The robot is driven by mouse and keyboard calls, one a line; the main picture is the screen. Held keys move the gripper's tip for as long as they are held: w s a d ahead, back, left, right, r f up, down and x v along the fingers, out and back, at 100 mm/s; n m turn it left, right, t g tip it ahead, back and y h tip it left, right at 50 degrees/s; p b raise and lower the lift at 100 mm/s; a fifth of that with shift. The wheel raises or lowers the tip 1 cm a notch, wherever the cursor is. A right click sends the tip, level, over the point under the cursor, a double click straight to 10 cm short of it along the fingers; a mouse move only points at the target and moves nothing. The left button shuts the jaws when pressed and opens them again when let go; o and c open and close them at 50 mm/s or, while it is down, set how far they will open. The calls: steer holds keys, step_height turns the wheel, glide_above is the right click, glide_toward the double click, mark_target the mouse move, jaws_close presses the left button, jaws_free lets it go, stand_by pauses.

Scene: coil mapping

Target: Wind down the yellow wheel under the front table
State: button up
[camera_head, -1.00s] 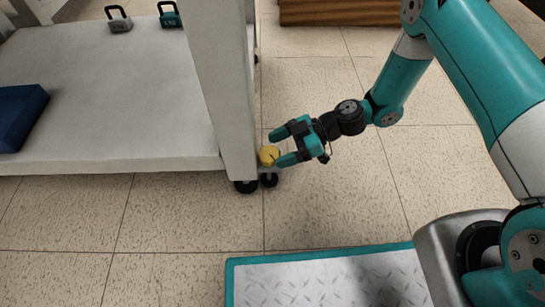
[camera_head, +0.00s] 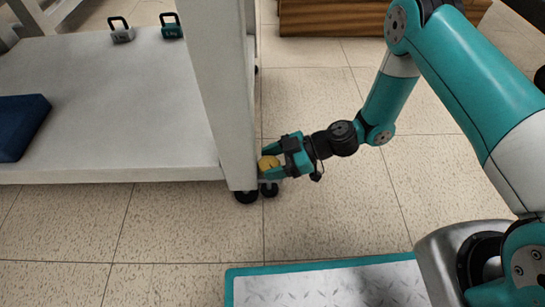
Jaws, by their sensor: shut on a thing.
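The yellow wheel (camera_head: 267,163) sits low on the right side of the table leg (camera_head: 228,110), just above the black casters (camera_head: 247,196). My gripper (camera_head: 271,163) reaches in from the right and is shut on the yellow wheel, with its teal fingers around it. The fingers cover part of the wheel. The table's lower shelf (camera_head: 110,110) joins the leg on the left.
Two kettlebells, one grey (camera_head: 121,33) and one teal (camera_head: 171,27), stand at the shelf's back. A dark blue block (camera_head: 20,125) lies at its left. A brown wooden piece (camera_head: 335,17) is at the back. The tiled floor (camera_head: 320,100) right of the leg is clear.

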steer(key=m+t+p, duration=0.2)
steer(key=t+p, duration=0.1)
steer(key=shift+s+r+m, duration=0.2)
steer(key=shift+r+m, duration=0.05)
steer(key=shift+m, duration=0.15)
steer(key=shift+f+m+t, duration=0.25)
steer(key=shift+m+t, duration=0.15)
steer(key=shift+t, duration=0.3)
steer(key=o, duration=0.6)
steer(key=shift+h, duration=0.3)
steer(key=shift+o, duration=0.2)
steer(key=p+v, duration=0.9)
steer(key=v, duration=0.8)
steer(key=shift+d+p, duration=0.25)
steer(key=shift+p, duration=0.05)
steer(key=shift+w, duration=0.1)
